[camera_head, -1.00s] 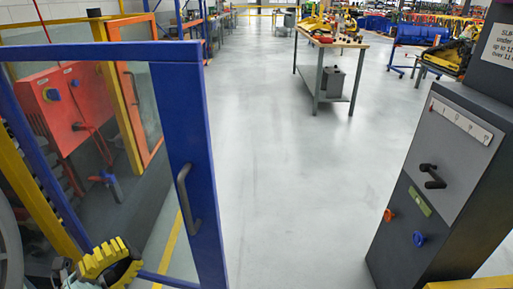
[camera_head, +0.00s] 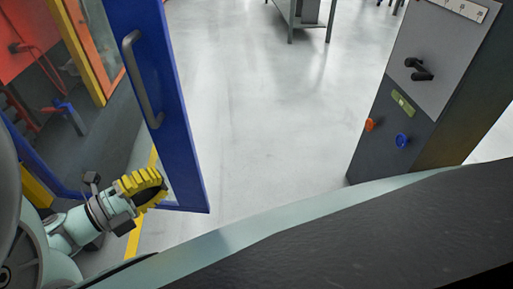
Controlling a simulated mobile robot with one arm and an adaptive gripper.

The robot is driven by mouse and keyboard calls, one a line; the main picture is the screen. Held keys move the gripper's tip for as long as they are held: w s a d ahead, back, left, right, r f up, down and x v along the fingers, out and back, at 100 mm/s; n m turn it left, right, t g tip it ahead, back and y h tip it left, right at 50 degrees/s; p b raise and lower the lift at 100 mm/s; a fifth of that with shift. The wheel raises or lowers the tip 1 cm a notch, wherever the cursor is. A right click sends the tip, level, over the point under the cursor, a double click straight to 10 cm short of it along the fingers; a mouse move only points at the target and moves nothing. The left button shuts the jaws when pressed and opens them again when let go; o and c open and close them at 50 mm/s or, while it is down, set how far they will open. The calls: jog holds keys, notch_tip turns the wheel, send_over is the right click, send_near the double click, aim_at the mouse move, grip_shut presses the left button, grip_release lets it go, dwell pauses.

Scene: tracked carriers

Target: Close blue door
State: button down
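The blue door (camera_head: 165,120) stands open at the left, a blue frame around a clear pane, with a dark grey vertical handle (camera_head: 142,78) on its blue edge post. My gripper (camera_head: 152,187), with yellow fingers, is low at the left, beside the lower part of the door's edge post and below the handle. It is not on the handle. Its fingertips overlap the blue post in the picture; I cannot tell whether they touch it. The fingers are seen from the side, so their opening does not show.
A grey cabinet (camera_head: 405,125) with a black lever, an orange knob and a blue knob stands at the right. A grey table (camera_head: 300,20) is at the far top. The floor (camera_head: 260,110) between door and cabinet is clear. An orange-framed door and a red box show behind the pane.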

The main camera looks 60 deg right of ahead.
aim_at(185, 156)
jog(key=shift+w+d+b, duration=0.2)
jog(key=shift+d+b, duration=0.3)
jog(key=shift+d, duration=3.7)
